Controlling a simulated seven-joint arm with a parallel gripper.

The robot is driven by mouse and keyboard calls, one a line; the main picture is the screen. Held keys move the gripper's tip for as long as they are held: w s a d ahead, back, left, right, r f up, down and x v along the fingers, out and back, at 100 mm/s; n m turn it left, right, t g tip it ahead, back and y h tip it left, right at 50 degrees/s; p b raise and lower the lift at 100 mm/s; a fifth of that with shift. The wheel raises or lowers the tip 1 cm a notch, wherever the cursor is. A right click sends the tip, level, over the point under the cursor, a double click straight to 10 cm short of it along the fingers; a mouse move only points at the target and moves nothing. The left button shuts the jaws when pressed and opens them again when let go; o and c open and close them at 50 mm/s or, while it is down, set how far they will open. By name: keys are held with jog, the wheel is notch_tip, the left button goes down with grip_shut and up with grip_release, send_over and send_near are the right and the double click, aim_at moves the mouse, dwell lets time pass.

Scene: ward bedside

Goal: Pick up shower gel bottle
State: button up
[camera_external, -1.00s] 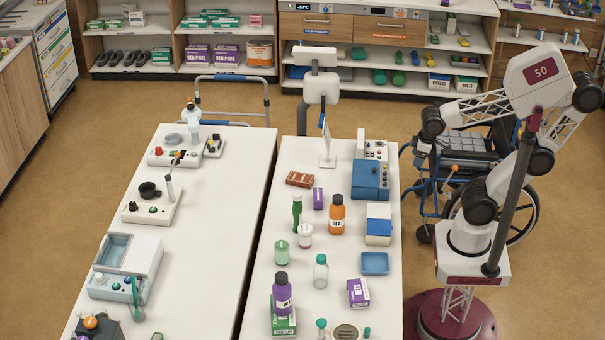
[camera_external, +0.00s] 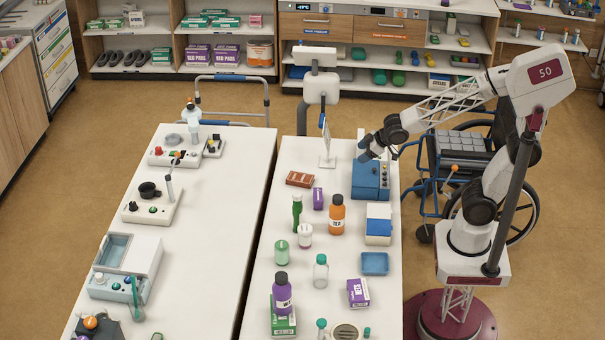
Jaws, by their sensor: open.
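Several bottles stand on the right-hand white table (camera_external: 335,265), and I cannot tell from their small labels which is the shower gel bottle. A slim green bottle (camera_external: 297,212) stands upright near the table's left edge. An orange bottle with a dark cap (camera_external: 336,215) stands to its right. A clear bottle with a green cap (camera_external: 321,273) stands between. My gripper (camera_external: 365,155) is open and empty, above the blue machine, away from all the bottles.
The blue machine (camera_external: 370,182), a blue-and-white box (camera_external: 379,225) and a blue tray (camera_external: 375,263) line the table's right side. A purple box (camera_external: 358,293) lies nearer the camera. A wheelchair (camera_external: 460,165) stands behind my arm.

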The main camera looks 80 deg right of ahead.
jog(key=w+a+f+n+t+y, duration=0.2)
jog(key=w, duration=0.5)
jog(key=w+a+f+n+t+y, duration=0.1)
jog(key=w+f+t+y, duration=0.1)
jog(key=w, duration=0.5)
jog(key=n+y, duration=0.5)
jog(key=y, duration=0.5)
send_near(294, 197)
jog(key=x, duration=0.2)
jog(key=shift+w+d+f, duration=0.1)
jog(key=shift+w+f, duration=0.05)
jog(key=shift+f, duration=0.15)
jog(key=shift+x, duration=1.3)
jog(key=shift+x, duration=2.65)
jog(key=shift+r, duration=0.2)
